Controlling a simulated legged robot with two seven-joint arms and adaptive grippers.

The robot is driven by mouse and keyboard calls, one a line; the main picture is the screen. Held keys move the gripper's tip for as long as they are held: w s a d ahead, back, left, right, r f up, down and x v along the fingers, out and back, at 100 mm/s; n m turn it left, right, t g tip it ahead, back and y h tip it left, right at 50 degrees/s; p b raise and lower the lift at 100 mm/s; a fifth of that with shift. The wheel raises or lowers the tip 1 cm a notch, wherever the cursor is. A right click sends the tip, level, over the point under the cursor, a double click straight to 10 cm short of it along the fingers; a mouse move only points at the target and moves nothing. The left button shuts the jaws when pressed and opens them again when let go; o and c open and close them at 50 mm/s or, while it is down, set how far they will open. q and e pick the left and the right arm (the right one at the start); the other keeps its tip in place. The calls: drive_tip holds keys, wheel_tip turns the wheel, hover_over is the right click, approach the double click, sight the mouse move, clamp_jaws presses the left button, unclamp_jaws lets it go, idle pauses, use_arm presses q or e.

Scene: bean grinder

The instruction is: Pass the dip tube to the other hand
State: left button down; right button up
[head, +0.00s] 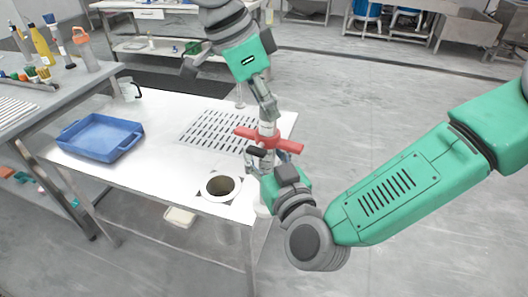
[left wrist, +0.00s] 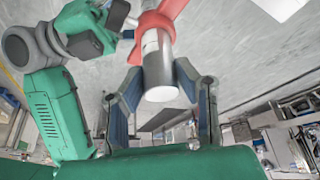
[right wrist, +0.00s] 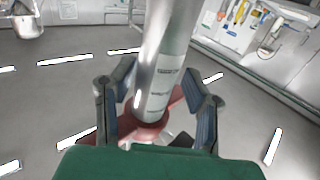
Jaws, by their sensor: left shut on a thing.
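The dip tube (head: 267,129) is a grey cylinder with pale labels and a red cross handle (head: 287,145). It stands roughly upright in the head view, over the table's right edge. My left gripper (head: 267,106) reaches down from the top and is shut on its upper end. The left wrist view shows the tube's pale end (left wrist: 162,93) between the fingers. My right gripper (head: 268,160) comes from the right, just below the red handle. In the right wrist view its spread fingers straddle the tube (right wrist: 160,75), with a gap at the left finger; the far fingertip is partly hidden.
The white table (head: 160,120) holds a blue tray (head: 100,137), a round-holed fitting (head: 220,187) and a slotted area (head: 215,130). A side bench at the left carries bottles and tools, including an orange-capped bottle (head: 86,50).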

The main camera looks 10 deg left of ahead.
clamp_jaws()
use_arm(q)
drive_tip(key=c, duration=1.1)
unclamp_jaws()
drive_tip(key=shift+c, duration=0.2)
use_arm(e)
drive_tip(key=shift+r, duration=0.1)
